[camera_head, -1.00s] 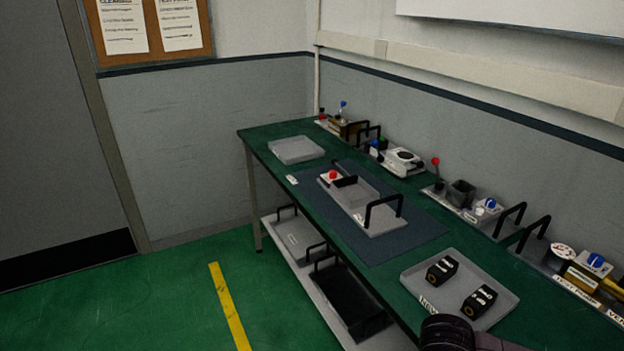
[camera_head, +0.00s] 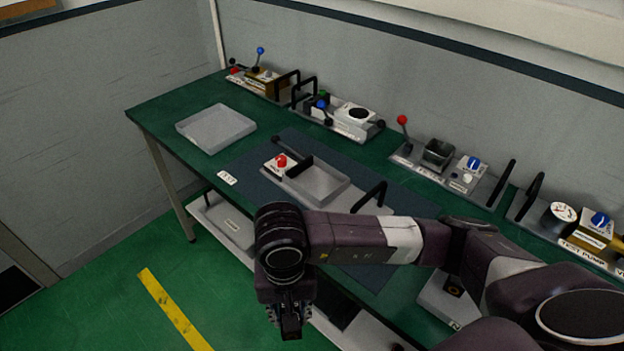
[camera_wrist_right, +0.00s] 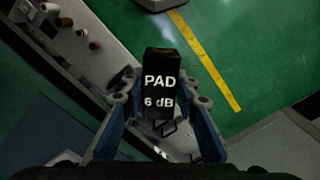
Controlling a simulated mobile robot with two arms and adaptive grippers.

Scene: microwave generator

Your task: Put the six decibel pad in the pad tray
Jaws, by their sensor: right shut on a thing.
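The six decibel pad (camera_wrist_right: 160,92), a black block lettered "PAD 6 dB", is held between the blue fingers of my right gripper (camera_wrist_right: 158,118) in the right wrist view. In the head view my right gripper (camera_head: 288,312) hangs in front of the bench's front edge, over the floor side, with the dark pad (camera_head: 291,329) at its tip. An empty light grey tray (camera_head: 215,128) lies on the far left of the bench; I cannot read a pad tray label on it. My left gripper is not in view.
A grey fixture (camera_head: 322,184) with a red knob and black handles sits on the dark mat. My right arm partly hides a grey tray (camera_head: 440,306) with a black block at lower right. Lever and knob units line the wall.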

